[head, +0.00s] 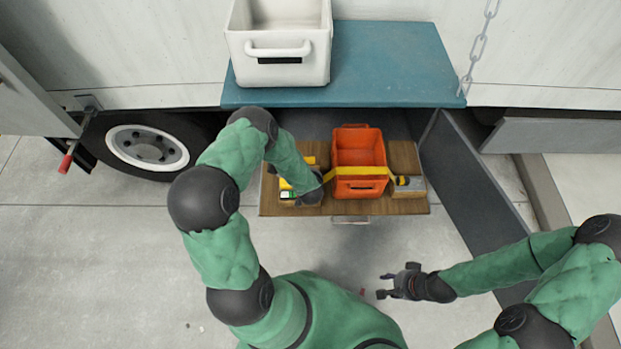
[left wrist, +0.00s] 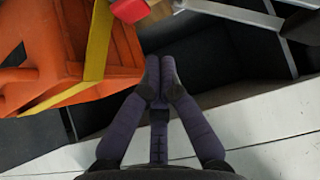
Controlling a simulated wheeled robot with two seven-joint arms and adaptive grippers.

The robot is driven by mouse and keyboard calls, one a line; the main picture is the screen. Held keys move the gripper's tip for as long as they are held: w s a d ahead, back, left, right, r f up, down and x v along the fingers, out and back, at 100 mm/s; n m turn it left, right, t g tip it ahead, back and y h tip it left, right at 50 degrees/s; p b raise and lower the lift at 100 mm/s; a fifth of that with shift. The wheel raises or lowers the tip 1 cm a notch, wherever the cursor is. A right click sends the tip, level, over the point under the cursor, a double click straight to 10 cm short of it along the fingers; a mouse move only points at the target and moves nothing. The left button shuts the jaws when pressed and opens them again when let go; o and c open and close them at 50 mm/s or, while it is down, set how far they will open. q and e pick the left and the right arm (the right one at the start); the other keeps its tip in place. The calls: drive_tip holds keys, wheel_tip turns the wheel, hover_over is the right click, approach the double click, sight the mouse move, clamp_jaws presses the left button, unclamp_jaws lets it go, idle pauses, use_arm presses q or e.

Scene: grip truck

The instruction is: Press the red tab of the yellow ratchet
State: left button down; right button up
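A yellow strap (head: 345,171) runs across an orange crate (head: 370,150) on a wooden slide-out board (head: 340,208). A yellow and dark fitting (head: 403,181) sits at the strap's right end. My left gripper (head: 313,195) is left of the crate, mostly hidden by its own wrist. In the left wrist view its fingers (left wrist: 160,82) are together, with nothing seen between them. A red piece (left wrist: 130,9) beside metal parts shows beyond the fingertips, apart from them; I cannot tell for sure that it is the ratchet's tab. My right gripper (head: 383,286) is open and empty over the floor.
A white bin (head: 280,72) stands on a teal shelf (head: 395,65) above the board. A truck wheel (head: 147,147) is at left, and a hanging chain (head: 480,45) at right. Yellow items (head: 285,184) lie by my left wrist. A grey panel (head: 470,185) flanks the board.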

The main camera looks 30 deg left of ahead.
use_arm(q)
drive_tip(key=f, duration=0.1)
drive_tip(key=w+f+b, duration=0.1)
drive_tip(key=a+f, duration=0.1)
drive_tip(key=f, duration=0.1)
drive_tip(key=shift+w+b, duration=0.15)
drive_tip(key=shift+b, duration=0.15)
drive_tip(key=shift+f+b, duration=0.3)
drive_tip(key=shift+f, duration=0.5)
